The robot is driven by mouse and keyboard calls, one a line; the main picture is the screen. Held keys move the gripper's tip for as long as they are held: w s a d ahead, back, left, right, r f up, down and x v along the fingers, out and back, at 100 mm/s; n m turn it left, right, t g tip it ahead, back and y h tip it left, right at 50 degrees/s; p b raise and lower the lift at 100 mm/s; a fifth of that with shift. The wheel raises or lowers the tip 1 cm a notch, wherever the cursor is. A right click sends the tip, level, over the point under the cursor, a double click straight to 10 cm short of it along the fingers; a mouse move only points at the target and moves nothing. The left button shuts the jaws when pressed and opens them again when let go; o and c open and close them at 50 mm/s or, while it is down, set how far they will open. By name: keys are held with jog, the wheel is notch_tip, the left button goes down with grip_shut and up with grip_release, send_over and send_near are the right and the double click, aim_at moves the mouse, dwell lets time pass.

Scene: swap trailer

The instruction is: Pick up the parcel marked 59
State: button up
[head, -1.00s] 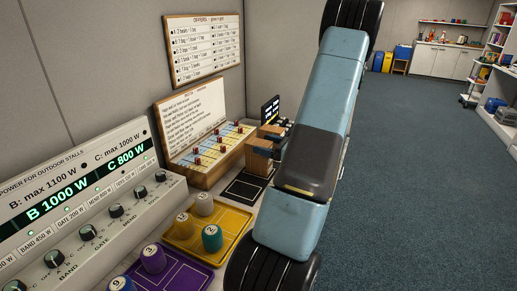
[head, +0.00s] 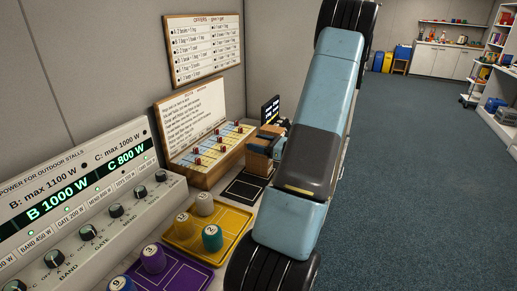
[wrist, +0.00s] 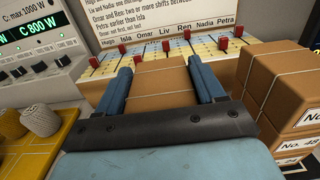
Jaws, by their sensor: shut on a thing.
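My gripper (wrist: 162,85) has its two blue fingers closed on the sides of a brown cardboard parcel (wrist: 158,97) tied with string. Its label does not show, so I cannot read its number. In the head view my gripper (head: 264,143) and the parcel (head: 258,161) are small and partly behind my arm, near the dark square mat. I cannot tell whether the parcel is clear of what is below it. To the right in the wrist view is a stack of brown parcels (wrist: 292,72); one lower label (wrist: 296,145) reads No. 48.
A slotted board with red pegs (head: 205,155) stands behind, close to the gripper. A yellow tray (head: 232,222) with several numbered cylinders, a purple tray (head: 180,270) and a power panel (head: 90,220) lie to the left. The dark mat (head: 243,186) looks bare.

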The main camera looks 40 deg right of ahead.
jog(key=shift+c, duration=0.8)
